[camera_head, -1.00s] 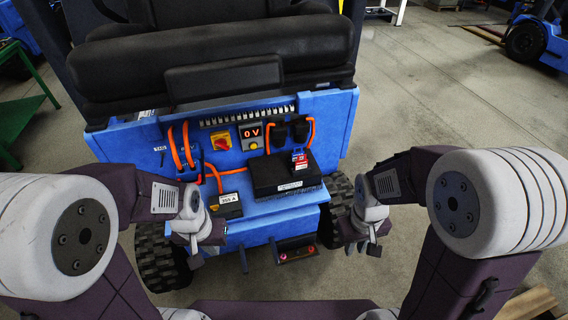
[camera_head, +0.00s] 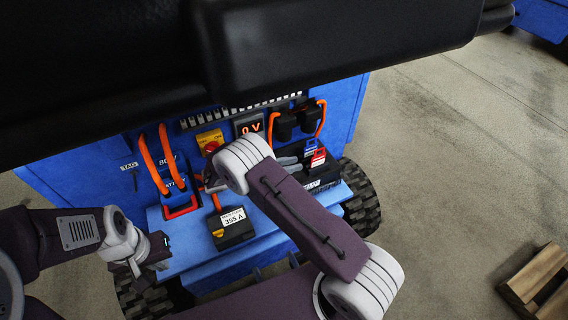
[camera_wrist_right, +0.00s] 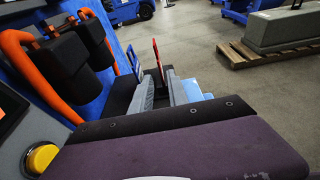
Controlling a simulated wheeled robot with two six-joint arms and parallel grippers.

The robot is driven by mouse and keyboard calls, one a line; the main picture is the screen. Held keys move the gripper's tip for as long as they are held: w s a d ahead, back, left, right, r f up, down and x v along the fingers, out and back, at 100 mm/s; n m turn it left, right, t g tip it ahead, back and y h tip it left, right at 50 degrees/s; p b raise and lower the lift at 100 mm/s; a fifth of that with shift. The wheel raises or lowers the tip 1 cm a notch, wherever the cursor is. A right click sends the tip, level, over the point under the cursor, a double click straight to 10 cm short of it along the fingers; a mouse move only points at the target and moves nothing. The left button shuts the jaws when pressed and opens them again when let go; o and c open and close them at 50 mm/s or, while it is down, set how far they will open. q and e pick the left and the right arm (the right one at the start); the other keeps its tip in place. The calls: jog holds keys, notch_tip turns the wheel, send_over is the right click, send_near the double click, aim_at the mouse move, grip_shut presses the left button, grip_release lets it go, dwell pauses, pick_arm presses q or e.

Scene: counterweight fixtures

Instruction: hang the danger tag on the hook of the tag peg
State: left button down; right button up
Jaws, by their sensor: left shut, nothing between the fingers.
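The danger tag appears to be the red-and-white card (camera_head: 318,157) standing at the black box, next to a blue card (camera_head: 310,145). In the right wrist view a red card (camera_wrist_right: 156,52) shows nearly edge-on. My right gripper (camera_wrist_right: 163,88) is open there, its two grey fingers apart with the red card between or just beyond them; contact cannot be told. The tag peg seems to be the small dark peg (camera_head: 135,182) under a white label at the panel's left. My left gripper (camera_head: 153,256) is shut and empty, at lower left.
Orange cables (camera_head: 168,160) loop from the panel left of my right wrist. Black connectors with another orange cable (camera_wrist_right: 68,62) stand close to the right gripper. A dark block with a white label (camera_head: 233,228) sits on the blue ledge. The black seat overhangs the top.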

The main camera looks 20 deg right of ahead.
aim_at(316, 159)
jog(key=x, duration=0.9)
jog(key=shift+d+f+b, duration=0.15)
jog(key=shift+d+b, duration=0.1)
jog(key=shift+b, duration=0.15)
grip_shut()
jog(key=shift+r+p, duration=2.15)
jog(key=shift+r, duration=0.4)
jog(key=shift+a, duration=0.1)
